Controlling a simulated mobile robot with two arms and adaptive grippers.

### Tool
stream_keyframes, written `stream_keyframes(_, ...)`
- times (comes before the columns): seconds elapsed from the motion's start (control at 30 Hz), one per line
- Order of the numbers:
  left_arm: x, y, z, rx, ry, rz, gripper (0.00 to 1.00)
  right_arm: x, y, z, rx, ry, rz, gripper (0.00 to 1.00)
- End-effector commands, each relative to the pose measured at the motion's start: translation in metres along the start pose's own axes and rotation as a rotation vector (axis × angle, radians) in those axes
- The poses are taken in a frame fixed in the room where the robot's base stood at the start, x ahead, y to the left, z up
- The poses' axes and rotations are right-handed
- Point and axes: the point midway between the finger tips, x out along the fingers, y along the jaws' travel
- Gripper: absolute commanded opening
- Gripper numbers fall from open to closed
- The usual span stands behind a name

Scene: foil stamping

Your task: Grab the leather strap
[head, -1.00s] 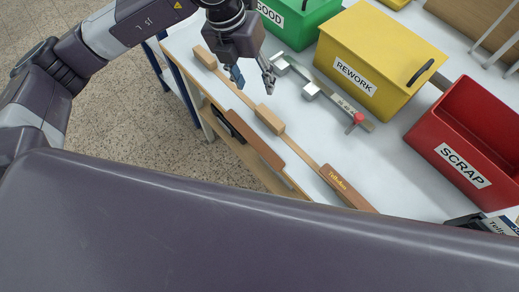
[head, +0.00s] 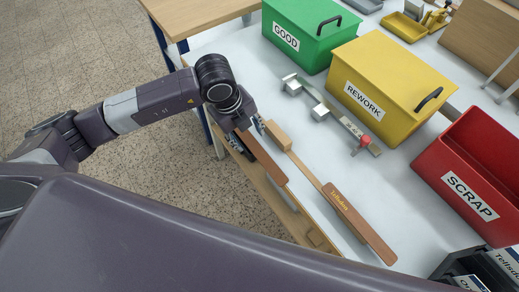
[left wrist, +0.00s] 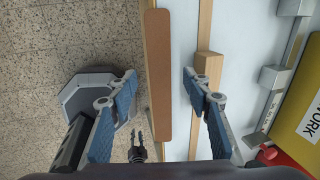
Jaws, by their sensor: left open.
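A plain brown leather strap (head: 262,158) lies along the table's near-left edge, outside the wooden rail. My left gripper (head: 250,127) is open over the strap's far part. In the left wrist view, the strap (left wrist: 158,75) runs lengthwise between the spread blue fingers (left wrist: 159,76), one on each side, with gaps visible. I cannot tell how high the fingertips are above it. A second brown strap (head: 359,222) with gold lettering lies at the near end of the rail. A small dark two-pronged part low in the left wrist view may be my right gripper.
A wooden block (head: 278,136) sits on the rail, close to the right finger. A metal stop bar with a red knob (head: 365,140) lies beyond. Green (head: 306,37), yellow (head: 388,80) and red (head: 468,170) bins stand behind. Floor lies left of the table.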

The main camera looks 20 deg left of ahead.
Motion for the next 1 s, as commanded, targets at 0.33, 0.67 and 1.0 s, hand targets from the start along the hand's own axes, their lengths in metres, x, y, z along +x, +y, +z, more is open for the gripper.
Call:
stream_keyframes(0.33,0.025,0.0,0.0,0.002,0.0,0.0,0.45,-0.006,-0.003,-0.002,0.001,0.001,-0.003,0.26)
stream_keyframes(0.67,0.025,0.0,0.0,0.002,0.0,0.0,0.2,-0.006,-0.003,-0.002,0.001,0.001,-0.003,0.26)
stream_keyframes(1.0,0.024,0.0,0.0,0.002,0.0,0.0,0.08,-0.006,-0.003,-0.002,0.001,0.001,-0.003,0.26)
